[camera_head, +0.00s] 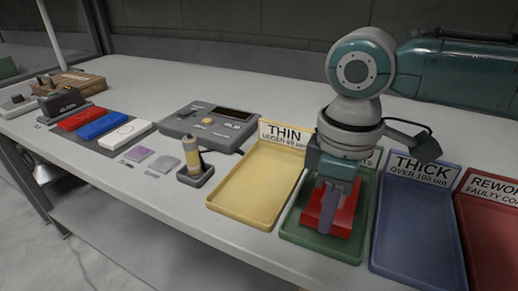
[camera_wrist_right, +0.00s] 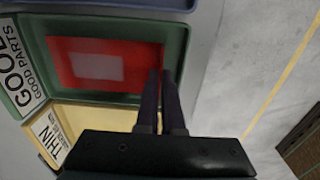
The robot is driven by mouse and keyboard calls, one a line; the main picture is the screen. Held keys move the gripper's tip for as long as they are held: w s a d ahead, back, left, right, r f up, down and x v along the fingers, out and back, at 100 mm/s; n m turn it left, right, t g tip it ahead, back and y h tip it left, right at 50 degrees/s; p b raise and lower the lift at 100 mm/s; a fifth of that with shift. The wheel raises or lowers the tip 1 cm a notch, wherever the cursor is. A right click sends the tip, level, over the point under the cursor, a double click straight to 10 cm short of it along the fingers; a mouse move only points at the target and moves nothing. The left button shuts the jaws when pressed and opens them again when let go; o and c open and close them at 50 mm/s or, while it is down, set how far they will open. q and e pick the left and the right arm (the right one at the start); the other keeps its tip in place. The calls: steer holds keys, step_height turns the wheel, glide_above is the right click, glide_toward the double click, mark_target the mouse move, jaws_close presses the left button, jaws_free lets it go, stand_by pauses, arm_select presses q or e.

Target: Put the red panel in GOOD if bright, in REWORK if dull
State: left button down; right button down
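A red panel (camera_head: 346,216) with a paler square in its middle is at the green tray (camera_head: 290,229). The right wrist view shows the panel (camera_wrist_right: 120,66) inside the outline of the green tray (camera_wrist_right: 182,52), whose label reads GOOD. My right gripper (camera_head: 328,208) points down over the panel. Its two dark fingers (camera_wrist_right: 160,74) are close together at the panel's edge, and I cannot tell whether they grip it. The REWORK tray (camera_head: 490,240) is red, at the far right, partly cut off. My left gripper is not in view.
A yellow THIN tray (camera_head: 242,212) and a blue THICK tray (camera_head: 412,250) flank the green one. A grey instrument (camera_head: 208,124) and a yellow-topped tool in a holder (camera_head: 193,172) stand left. Red, blue (camera_head: 101,124) and white blocks lie farther left.

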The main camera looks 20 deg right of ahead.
steer(key=shift+r+p, duration=0.1)
steer(key=shift+p, duration=0.25)
steer(key=shift+f+b, duration=0.4)
steer(key=shift+f, duration=0.3)
steer(key=c, duration=1)
jaws_free()
